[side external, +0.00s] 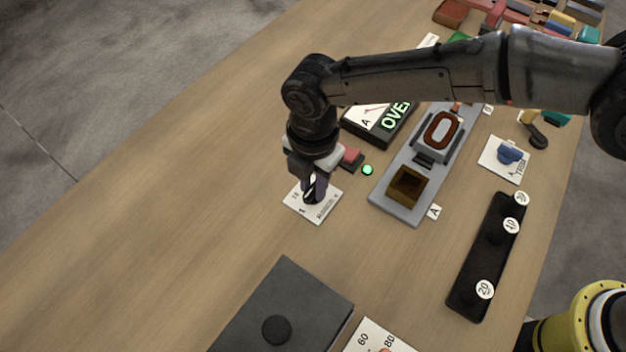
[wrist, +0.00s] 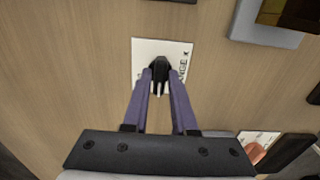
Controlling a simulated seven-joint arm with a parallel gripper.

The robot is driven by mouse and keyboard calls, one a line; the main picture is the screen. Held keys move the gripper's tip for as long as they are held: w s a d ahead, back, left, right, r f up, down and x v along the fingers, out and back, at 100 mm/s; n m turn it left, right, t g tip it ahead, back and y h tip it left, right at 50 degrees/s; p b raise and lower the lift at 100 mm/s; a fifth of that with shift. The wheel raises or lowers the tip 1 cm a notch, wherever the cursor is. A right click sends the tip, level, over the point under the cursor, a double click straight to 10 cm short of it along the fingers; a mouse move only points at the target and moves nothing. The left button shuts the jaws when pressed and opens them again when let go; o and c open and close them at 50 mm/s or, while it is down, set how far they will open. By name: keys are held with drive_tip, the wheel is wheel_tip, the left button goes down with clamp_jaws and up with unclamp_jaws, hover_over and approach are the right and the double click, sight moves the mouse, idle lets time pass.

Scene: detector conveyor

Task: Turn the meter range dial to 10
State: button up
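The range dial is a black knob (wrist: 160,70) on a white printed plate (wrist: 145,52) lying on the table. Part of the word RANGE shows on the plate in the wrist view. The plate also shows in the side view (side external: 324,212), where my gripper stands over it and hides much of the knob. My gripper (wrist: 161,78) points down, with one purple finger on each side of the knob. Whether both fingers press on the knob cannot be told. The number the dial points to cannot be read.
A meter (side external: 375,128) with a green-lit display stands behind my gripper, near a red block (side external: 351,157) and a green light (side external: 368,170). A grey fixture (side external: 392,205) lies to the right. A dark box (side external: 300,302) with a round knob stands in front. The table to the left is clear.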

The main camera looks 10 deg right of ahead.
clamp_jaws()
drive_tip(key=shift+m, duration=0.3)
drive_tip(key=m, duration=0.5)
drive_tip(key=shift+m, duration=0.3)
drive_tip(key=m, duration=0.5)
drive_tip(key=shift+m, duration=0.3)
drive_tip(key=shift+o, duration=2.3)
unclamp_jaws()
drive_tip(key=shift+r, duration=0.1)
